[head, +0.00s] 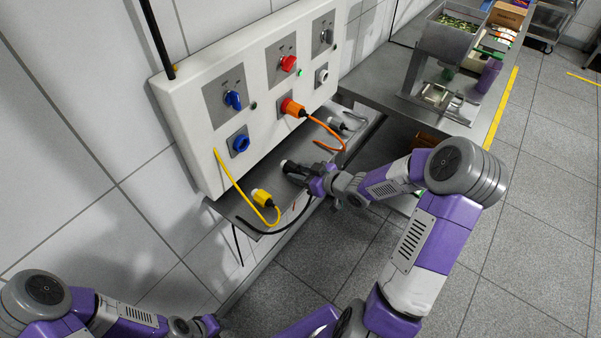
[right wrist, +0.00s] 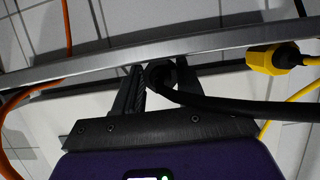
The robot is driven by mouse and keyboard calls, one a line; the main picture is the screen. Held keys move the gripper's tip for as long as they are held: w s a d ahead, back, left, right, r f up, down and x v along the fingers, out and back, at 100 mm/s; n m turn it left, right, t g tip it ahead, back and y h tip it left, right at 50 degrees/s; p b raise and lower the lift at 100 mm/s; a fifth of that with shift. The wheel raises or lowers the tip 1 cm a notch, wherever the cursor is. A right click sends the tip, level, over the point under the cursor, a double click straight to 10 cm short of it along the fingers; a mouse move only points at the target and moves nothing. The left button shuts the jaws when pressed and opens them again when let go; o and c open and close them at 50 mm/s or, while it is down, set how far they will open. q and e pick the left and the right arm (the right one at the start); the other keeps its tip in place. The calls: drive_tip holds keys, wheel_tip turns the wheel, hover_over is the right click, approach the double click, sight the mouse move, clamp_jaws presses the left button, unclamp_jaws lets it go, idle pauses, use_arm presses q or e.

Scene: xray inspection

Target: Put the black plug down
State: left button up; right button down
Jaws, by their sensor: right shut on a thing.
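The black plug (head: 289,167) is in my right gripper (head: 299,171), low over the grey shelf under the white panel. In the right wrist view the fingers of my right gripper (right wrist: 166,88) are shut on the plug (right wrist: 160,74), and its black cable (right wrist: 235,103) runs off to the right. The fingers hide part of the plug. I cannot tell whether the plug touches the shelf (head: 262,219).
A yellow plug (head: 262,197) lies on the shelf left of my right gripper. An orange plug (head: 293,107) sits in a panel socket, its cable hanging to the shelf. A grey plug (head: 336,123) lies at the far end. A blue socket (head: 239,144) is empty.

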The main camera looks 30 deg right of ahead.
drive_tip(key=shift+s+f, duration=0.15)
drive_tip(key=shift+f, duration=0.15)
drive_tip(key=c, duration=1)
unclamp_jaws()
drive_tip(key=o, duration=0.3)
drive_tip(key=shift+s+f, duration=0.1)
drive_tip(key=shift+f, duration=0.1)
drive_tip(key=shift+o, duration=0.2)
drive_tip(key=shift+a, duration=0.1)
drive_tip(key=shift+r+p, duration=0.3)
drive_tip(key=shift+r, duration=0.2)
drive_tip(key=p+v, duration=0.4)
drive_tip(key=v, duration=0.8)
drive_tip(key=shift+w+r+p, duration=0.25)
drive_tip(key=shift+r+p, duration=0.1)
